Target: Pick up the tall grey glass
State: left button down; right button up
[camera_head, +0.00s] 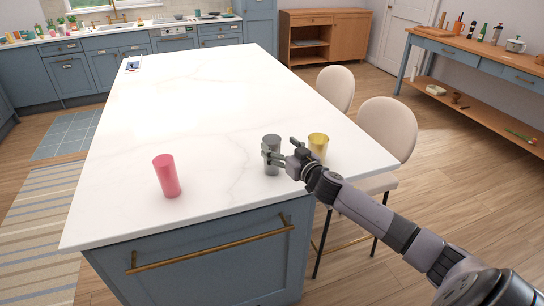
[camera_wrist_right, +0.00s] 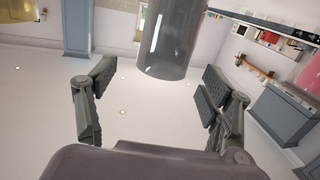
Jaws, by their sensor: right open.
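The tall grey glass (camera_head: 272,158) stands upright on the white island top, near its front right corner. My right gripper (camera_head: 281,150) is at the glass, on its right side, and overlaps it in the head view. In the right wrist view the grey glass (camera_wrist_right: 168,40) stands ahead of the two spread fingers, roughly midway between them. The right gripper (camera_wrist_right: 150,92) is open with nothing held; I cannot tell whether a finger touches the glass. My left gripper is not in view.
A yellow glass (camera_head: 318,146) stands just right of the gripper, close to it. A pink glass (camera_head: 167,176) stands to the left on the island (camera_head: 200,110). Two beige chairs (camera_head: 388,126) are along the right edge. The island's far part is mostly clear.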

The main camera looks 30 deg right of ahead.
aim_at(272, 140)
jog(key=w+p, duration=0.1)
jog(key=w, duration=0.3)
jog(key=shift+w+a+f, duration=0.1)
jog(key=shift+w+f, duration=0.05)
jog(key=shift+w, duration=0.2)
jog(key=shift+c, duration=0.4)
grip_shut()
